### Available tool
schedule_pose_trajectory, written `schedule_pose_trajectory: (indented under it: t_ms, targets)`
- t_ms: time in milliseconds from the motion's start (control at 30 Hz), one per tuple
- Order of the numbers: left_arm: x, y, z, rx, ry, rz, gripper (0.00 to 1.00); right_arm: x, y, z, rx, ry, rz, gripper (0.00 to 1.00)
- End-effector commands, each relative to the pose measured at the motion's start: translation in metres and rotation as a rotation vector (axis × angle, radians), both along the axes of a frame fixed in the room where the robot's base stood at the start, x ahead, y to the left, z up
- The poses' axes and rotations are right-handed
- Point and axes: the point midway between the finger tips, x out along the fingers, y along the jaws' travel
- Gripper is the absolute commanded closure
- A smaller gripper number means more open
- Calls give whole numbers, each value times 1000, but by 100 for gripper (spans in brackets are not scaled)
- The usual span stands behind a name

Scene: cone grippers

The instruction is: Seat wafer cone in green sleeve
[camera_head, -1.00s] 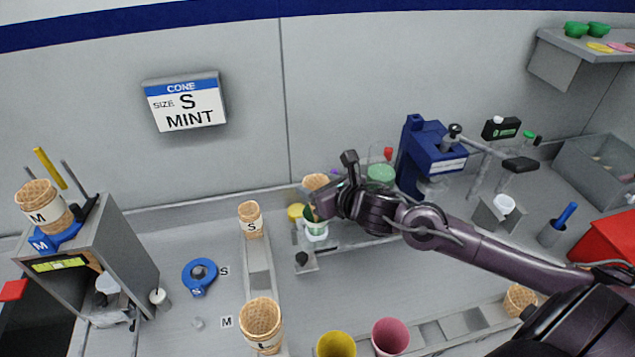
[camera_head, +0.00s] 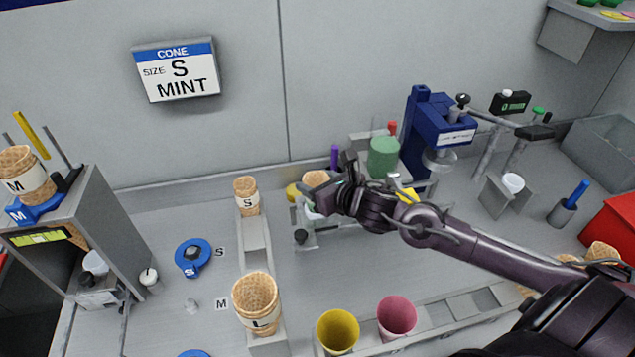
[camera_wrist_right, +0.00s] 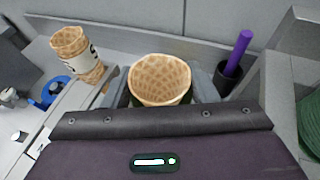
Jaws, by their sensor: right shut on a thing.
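The wafer cone (camera_head: 316,178) is upright at the back middle, and its open rim faces up in the right wrist view (camera_wrist_right: 160,80). My right gripper (camera_head: 330,192) is shut on it, with a finger on each side. The green sleeve is almost wholly hidden behind the gripper and under the cone. A pale part (camera_head: 313,213) shows below the gripper, above a small grey stand (camera_head: 305,240). I cannot tell how deep the cone is in the sleeve. My left gripper is out of view.
An S cone stack (camera_head: 246,196) stands left of the gripper, and an L stack (camera_head: 257,303) nearer. Yellow (camera_head: 338,330) and pink (camera_head: 397,316) sleeves stand in front. A green cylinder (camera_head: 384,156) and blue press (camera_head: 440,122) are right.

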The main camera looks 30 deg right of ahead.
Motion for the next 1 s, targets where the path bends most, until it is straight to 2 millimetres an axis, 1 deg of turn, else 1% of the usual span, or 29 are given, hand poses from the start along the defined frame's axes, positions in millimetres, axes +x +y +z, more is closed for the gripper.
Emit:
schedule_pose_trajectory:
  t_ms: [33,300,333,500,800,867,1000]
  targets:
    - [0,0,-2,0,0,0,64,-1,0,-5,-3,6,1,56]
    - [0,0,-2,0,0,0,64,-2,0,-6,-4,12,1,56]
    - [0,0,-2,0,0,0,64,-2,0,-7,-4,12,1,43]
    - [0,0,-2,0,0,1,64,-2,0,-7,-4,12,1,22]
    - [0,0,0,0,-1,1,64,-1,0,-3,-3,7,1,22]
    - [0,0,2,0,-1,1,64,-1,0,1,-3,6,1,22]
    - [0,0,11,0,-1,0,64,-1,0,14,-5,4,1,22]
